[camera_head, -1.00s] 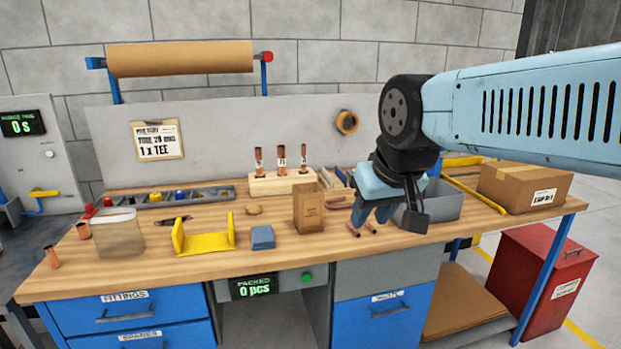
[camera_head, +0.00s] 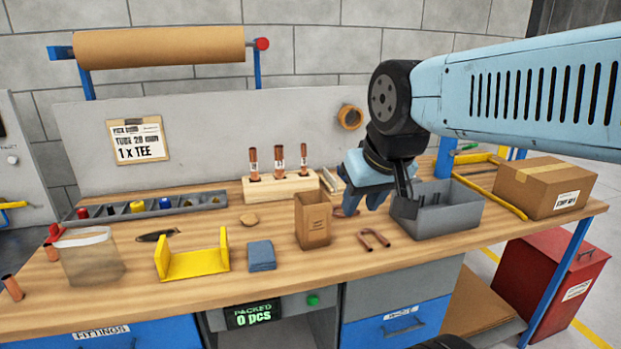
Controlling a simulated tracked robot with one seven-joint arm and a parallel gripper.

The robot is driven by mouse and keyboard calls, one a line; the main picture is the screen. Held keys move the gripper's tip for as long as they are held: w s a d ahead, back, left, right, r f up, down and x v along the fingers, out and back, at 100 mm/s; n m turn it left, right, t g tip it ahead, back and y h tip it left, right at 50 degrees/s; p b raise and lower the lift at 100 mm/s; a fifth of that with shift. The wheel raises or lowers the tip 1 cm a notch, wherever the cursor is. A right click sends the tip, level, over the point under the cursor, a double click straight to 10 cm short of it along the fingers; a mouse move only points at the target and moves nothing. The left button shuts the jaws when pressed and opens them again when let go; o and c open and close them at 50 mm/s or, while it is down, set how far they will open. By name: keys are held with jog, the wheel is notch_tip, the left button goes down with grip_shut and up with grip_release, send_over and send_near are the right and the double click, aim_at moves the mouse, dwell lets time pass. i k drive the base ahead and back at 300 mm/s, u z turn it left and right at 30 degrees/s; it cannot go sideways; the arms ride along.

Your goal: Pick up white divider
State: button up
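My gripper (camera_head: 372,189), with pale blue fingers, hangs over the back of the workbench, between the paper bag and the grey bin. I cannot tell its finger gap from this angle. No white divider can be made out for certain. A pale, thin upright piece (camera_head: 327,181) stands just right of the wooden tube block, left of my gripper and partly crowded by it. It may be a divider, but it is too small to tell.
A grey bin (camera_head: 450,217) sits right of my gripper. The wooden block (camera_head: 280,188) holds upright copper tubes. A cardboard box (camera_head: 545,186) is at the right.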

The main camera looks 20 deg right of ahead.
aim_at(327, 175)
jog(key=z, duration=0.05)
jog(key=i, duration=0.85)
